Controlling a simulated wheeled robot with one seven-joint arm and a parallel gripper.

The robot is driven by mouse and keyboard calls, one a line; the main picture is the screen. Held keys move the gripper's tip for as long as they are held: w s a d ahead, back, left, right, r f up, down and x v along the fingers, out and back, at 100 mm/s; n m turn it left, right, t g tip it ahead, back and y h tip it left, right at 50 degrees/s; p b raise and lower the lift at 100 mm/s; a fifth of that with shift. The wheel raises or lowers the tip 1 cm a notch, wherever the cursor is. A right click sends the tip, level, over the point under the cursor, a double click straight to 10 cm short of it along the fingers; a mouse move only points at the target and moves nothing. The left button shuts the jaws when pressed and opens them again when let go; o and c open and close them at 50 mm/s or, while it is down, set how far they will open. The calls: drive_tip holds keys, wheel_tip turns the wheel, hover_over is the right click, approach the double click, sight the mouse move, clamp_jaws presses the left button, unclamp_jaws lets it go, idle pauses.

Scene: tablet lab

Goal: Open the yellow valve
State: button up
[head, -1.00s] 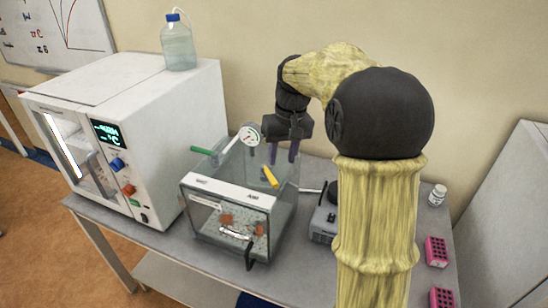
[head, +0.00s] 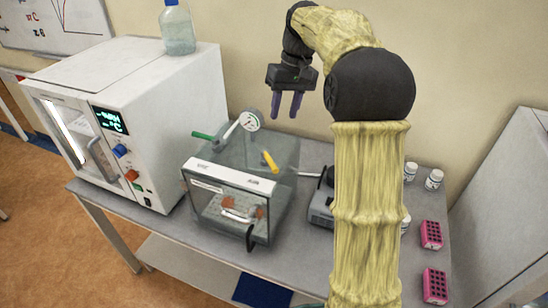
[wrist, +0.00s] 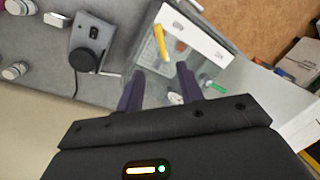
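The yellow valve (head: 269,161) is a short slanted handle on the top of a clear glass-walled chamber (head: 230,170). In the wrist view the yellow valve (wrist: 162,41) lies beyond my fingertips, apart from them. My gripper (head: 286,110) has two purple fingers spread apart with nothing between them. It points down in the air above and behind the chamber, clear of the valve. In the wrist view my gripper (wrist: 160,74) also shows as open. A green handle (head: 203,136) and a round dial gauge (head: 250,120) are on the chamber's left side.
A white oven-like cabinet (head: 135,90) with a bottle (head: 177,30) on top stands to the left. A grey device with a black knob (wrist: 85,60) stands right of the chamber. Small white bottles (head: 433,180) and pink racks (head: 432,235) are at the table's right.

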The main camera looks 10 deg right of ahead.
sight(273, 163)
drive_tip(key=a+f+p, duration=0.1)
drive_tip(key=f, duration=0.4)
drive_tip(key=a+f+p, duration=0.1)
drive_tip(key=f, duration=0.4)
drive_tip(key=a+f+p, duration=0.1)
drive_tip(key=f, duration=0.4)
drive_tip(key=shift+s+f, duration=0.25)
clamp_jaws()
